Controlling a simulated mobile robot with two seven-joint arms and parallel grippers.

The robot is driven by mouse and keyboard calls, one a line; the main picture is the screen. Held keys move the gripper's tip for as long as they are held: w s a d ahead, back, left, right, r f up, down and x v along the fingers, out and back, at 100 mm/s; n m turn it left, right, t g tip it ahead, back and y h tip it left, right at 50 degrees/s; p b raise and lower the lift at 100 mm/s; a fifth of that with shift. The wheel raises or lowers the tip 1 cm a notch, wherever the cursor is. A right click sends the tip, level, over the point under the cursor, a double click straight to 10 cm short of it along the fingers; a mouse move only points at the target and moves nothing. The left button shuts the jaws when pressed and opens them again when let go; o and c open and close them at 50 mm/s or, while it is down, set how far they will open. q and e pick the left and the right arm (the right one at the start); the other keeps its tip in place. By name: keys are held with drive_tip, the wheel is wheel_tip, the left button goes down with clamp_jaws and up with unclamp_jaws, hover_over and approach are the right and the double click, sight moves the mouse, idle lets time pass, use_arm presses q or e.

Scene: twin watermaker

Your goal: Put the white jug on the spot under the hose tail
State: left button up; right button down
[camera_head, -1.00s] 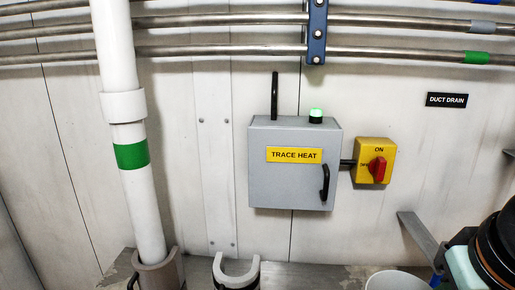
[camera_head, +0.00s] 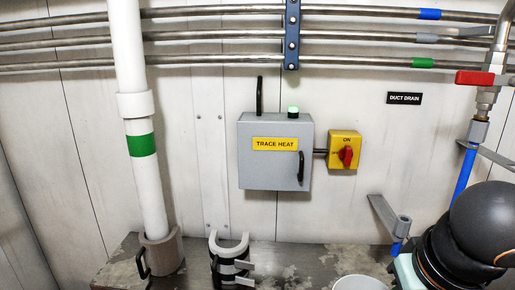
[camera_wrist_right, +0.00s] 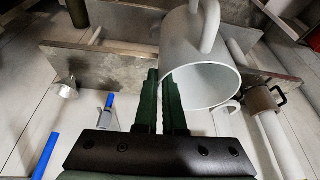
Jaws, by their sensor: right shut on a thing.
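The white jug (camera_wrist_right: 197,65) is large in the right wrist view, its open mouth facing the camera and its handle (camera_wrist_right: 209,25) at the top. In the head view only its pale rim (camera_head: 360,283) shows at the bottom edge. My right gripper (camera_wrist_right: 164,80) has its dark green fingers shut on the jug's wall at the rim. The hose tail appears to be the blue hose (camera_head: 464,172) below the red-handled valve (camera_head: 482,78), running down behind my right arm. The spot beneath it is hidden in the head view. My left gripper is not in view.
A bracket (camera_head: 390,215) with a ring juts from the wall near the jug. A C-shaped holder (camera_head: 229,245) and a white pipe (camera_head: 150,190) in a grey cup (camera_head: 161,252) stand left. The stained metal ledge (camera_head: 300,262) is bare between holder and jug.

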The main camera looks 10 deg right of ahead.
drive_tip(key=shift+n+y, duration=0.3)
drive_tip(key=shift+n, duration=0.5)
drive_tip(key=w+a+f+p, duration=0.1)
drive_tip(key=f, duration=0.2)
drive_tip(key=w+a+f+p, duration=0.1)
drive_tip(key=w+f, duration=0.1)
drive_tip(key=f, duration=0.1)
drive_tip(key=w+a+f+p, duration=0.1)
drive_tip(key=a+f, duration=0.1)
drive_tip(key=f, duration=0.1)
drive_tip(key=shift+w+f, duration=0.25)
drive_tip(key=shift+w, duration=0.05)
drive_tip(key=shift+w+a+f, duration=0.1)
drive_tip(key=shift+a+f, duration=0.1)
drive_tip(key=shift+f, duration=0.45)
